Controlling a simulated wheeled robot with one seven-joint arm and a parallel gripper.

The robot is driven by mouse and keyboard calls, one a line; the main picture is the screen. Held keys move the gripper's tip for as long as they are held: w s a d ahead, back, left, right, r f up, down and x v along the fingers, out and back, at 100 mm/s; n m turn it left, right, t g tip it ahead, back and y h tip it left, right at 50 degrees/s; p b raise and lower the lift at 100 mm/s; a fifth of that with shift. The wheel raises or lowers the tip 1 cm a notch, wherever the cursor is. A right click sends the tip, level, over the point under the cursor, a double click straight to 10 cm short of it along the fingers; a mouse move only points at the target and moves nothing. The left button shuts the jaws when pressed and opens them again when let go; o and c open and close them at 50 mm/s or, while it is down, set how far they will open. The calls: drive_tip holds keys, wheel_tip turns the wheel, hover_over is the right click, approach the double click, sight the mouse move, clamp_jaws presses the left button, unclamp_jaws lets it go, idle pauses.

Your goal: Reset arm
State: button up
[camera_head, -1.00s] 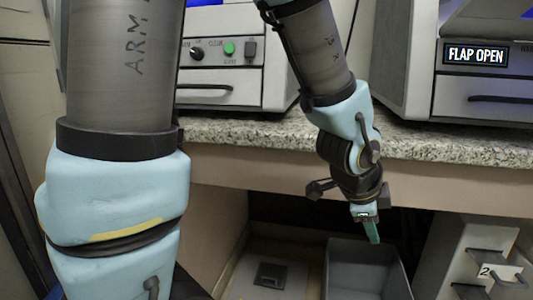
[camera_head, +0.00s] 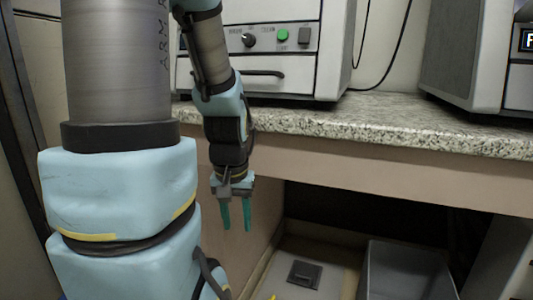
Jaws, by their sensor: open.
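My gripper (camera_head: 236,213) hangs at the end of my arm, left of the picture's middle, with its two green fingers pointing down. The fingers are apart with nothing between them. It hangs in front of the counter's lower front, just below the counter edge, and touches nothing that I can see. The upper arm fills the left of the view.
A speckled counter (camera_head: 380,128) runs across the view. A white machine (camera_head: 275,75) with a green button stands on it, and a grey machine (camera_head: 462,55) stands at the right. A grey bin (camera_head: 400,262) sits below in the open space under the counter.

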wheel_tip(320, 180, up, 38)
drive_tip(key=p, duration=3.8)
drive_tip(key=shift+a, duration=0.15)
